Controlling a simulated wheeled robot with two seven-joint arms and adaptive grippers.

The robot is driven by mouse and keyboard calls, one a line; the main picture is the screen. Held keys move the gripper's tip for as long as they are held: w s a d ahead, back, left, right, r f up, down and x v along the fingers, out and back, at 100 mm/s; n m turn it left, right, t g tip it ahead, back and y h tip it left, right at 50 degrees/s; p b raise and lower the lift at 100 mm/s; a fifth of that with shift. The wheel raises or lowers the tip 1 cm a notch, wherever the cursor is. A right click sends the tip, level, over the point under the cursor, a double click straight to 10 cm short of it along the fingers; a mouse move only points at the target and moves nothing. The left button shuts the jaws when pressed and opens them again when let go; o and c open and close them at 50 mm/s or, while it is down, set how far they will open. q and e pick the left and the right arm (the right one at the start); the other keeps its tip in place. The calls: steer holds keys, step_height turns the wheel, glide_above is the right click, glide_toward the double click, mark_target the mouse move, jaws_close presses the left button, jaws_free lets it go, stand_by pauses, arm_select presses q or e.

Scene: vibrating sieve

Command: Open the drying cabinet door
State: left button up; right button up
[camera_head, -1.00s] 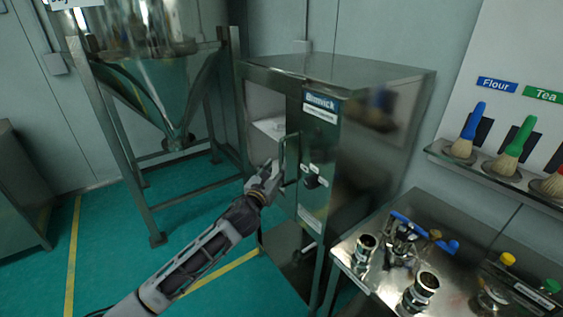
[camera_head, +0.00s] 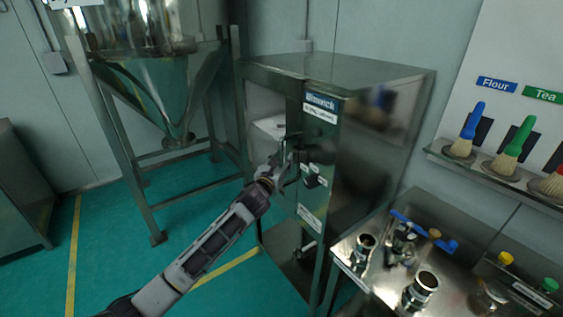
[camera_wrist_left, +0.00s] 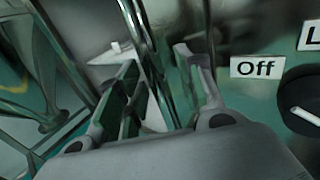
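The drying cabinet (camera_head: 375,125) is a steel box with a name label on its front. Its door (camera_head: 270,78), at the left of the front, has a large pane or opening showing a pale interior; it looks shut. A dark upright door handle (camera_head: 285,180) stands beside the control panel, partly hidden by my gripper. My left gripper (camera_head: 284,158) is at this handle. In the left wrist view my left gripper (camera_wrist_left: 160,85) has its fingers apart, and a slanting bar lies between them; contact is unclear. My right gripper is out of view.
The control panel has an "Off" label (camera_wrist_left: 257,67) and a dark knob (camera_wrist_left: 304,100) right of the fingers. A steel hopper on a frame (camera_head: 150,205) stands left. A steel bench (camera_head: 385,295) with metal fittings is at the right. Green floor is clear at front left.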

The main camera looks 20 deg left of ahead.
arm_select(q)
steer(key=shift+c, duration=0.2)
steer(key=c, duration=0.7)
jaws_close()
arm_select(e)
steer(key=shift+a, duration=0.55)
arm_select(q)
steer(key=shift+s+a, duration=0.2)
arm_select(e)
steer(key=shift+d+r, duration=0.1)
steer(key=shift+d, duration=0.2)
